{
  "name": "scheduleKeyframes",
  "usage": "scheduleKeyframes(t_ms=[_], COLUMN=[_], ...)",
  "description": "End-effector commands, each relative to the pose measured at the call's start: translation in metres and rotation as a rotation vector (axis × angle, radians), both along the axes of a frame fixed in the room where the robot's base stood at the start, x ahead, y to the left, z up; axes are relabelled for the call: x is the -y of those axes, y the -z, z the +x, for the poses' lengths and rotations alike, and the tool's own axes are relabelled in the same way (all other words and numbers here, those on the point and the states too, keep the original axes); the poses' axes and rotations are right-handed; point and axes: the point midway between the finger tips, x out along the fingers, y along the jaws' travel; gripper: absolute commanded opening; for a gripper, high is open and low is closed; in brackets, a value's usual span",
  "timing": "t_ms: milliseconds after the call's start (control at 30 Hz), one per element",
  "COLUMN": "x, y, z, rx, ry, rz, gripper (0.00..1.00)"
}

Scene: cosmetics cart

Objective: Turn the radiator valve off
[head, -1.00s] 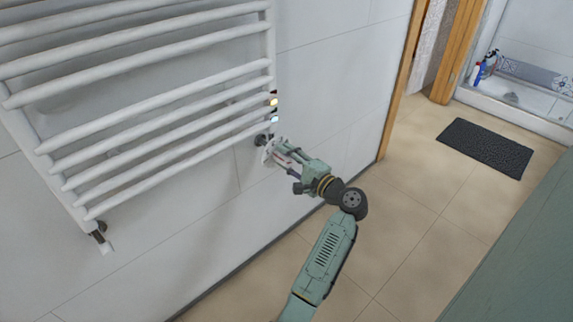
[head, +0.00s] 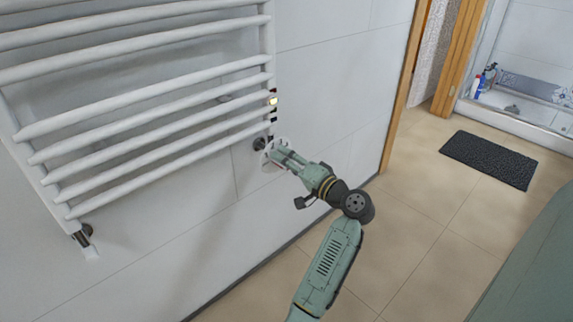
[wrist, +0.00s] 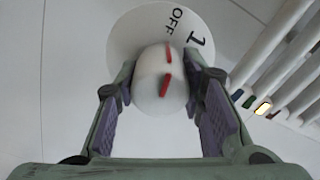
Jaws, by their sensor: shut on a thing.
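The radiator valve is a white knob (wrist: 158,90) in front of a round white dial plate (wrist: 130,30) marked "OFF" and "1". Two red marks show on the knob, roughly in line, on the side toward "OFF". In the head view the valve's white disc (head: 268,160) is at the radiator's lower right corner. My gripper (head: 282,158) reaches it from the lower right. In the wrist view my gripper (wrist: 160,78) has one finger on each side of the knob and is shut on it. The fingers partly hide the disc in the head view.
The white towel radiator (head: 140,75) hangs on the wall to the left of the valve; its bar ends come close to my gripper. A small yellow light (head: 272,101) glows on its side. A dark mat (head: 488,159) lies on the open floor at right.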

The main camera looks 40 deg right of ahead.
Motion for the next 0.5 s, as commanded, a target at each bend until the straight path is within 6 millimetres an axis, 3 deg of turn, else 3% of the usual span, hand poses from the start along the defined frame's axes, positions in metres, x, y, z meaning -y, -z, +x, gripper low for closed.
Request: scheduleKeyframes(t_ms=[467,500], x=[0.0003,0.0003], y=[0.0005,0.0005], z=[-0.0005,-0.0006], rx=[-0.001,-0.001], ry=[0.001,0.001], rz=[-0.016,-0.016], gripper=[0.08,0.37])
